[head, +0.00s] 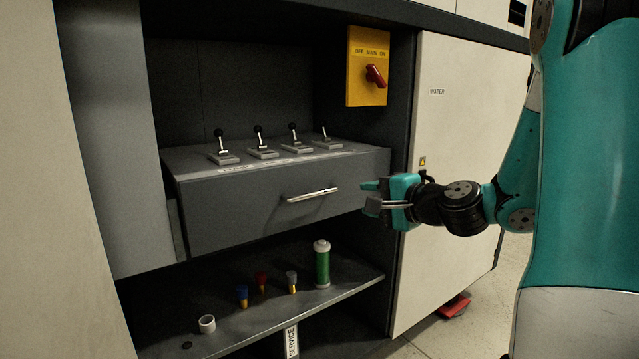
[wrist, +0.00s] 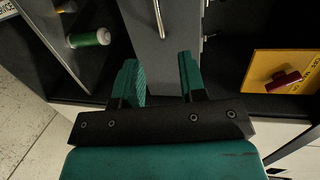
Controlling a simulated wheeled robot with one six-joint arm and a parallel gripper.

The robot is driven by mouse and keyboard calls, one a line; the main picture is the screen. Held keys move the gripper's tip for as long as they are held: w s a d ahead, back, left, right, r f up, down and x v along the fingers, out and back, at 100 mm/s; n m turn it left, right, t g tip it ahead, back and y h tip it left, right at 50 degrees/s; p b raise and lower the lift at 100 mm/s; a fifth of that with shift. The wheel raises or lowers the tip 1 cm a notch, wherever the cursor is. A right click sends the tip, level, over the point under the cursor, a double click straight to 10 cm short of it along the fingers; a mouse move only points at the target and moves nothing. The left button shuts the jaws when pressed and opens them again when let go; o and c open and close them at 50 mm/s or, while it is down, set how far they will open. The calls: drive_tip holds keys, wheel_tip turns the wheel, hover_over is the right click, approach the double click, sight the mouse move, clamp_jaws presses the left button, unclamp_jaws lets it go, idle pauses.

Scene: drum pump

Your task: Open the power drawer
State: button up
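The power drawer (head: 245,208) is a dark grey box front with a bar handle (head: 311,194) on it. Several small levers stand on its top. In the head view my gripper (head: 370,197) is to the right of the handle, near the drawer's right end, with its fingers pointing left. In the wrist view my gripper (wrist: 160,82) shows two teal fingers apart with nothing between them. The handle (wrist: 159,18) shows beyond the fingertips there, at the top of the picture, apart from them.
Below the drawer a shelf (head: 240,318) holds a green cylinder (head: 322,265), several small coloured pieces and a white ring (head: 207,324). A yellow panel with a red switch (head: 375,76) is above. A cream WATER door (head: 455,150) stands to the right.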

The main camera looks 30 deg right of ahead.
sight(319, 194)
drive_tip(key=p+x, duration=0.3)
drive_tip(key=x, duration=0.5)
drive_tip(key=p+x, duration=0.3)
drive_tip(key=x, duration=0.5)
drive_tip(key=shift+f, duration=0.2)
clamp_jaws()
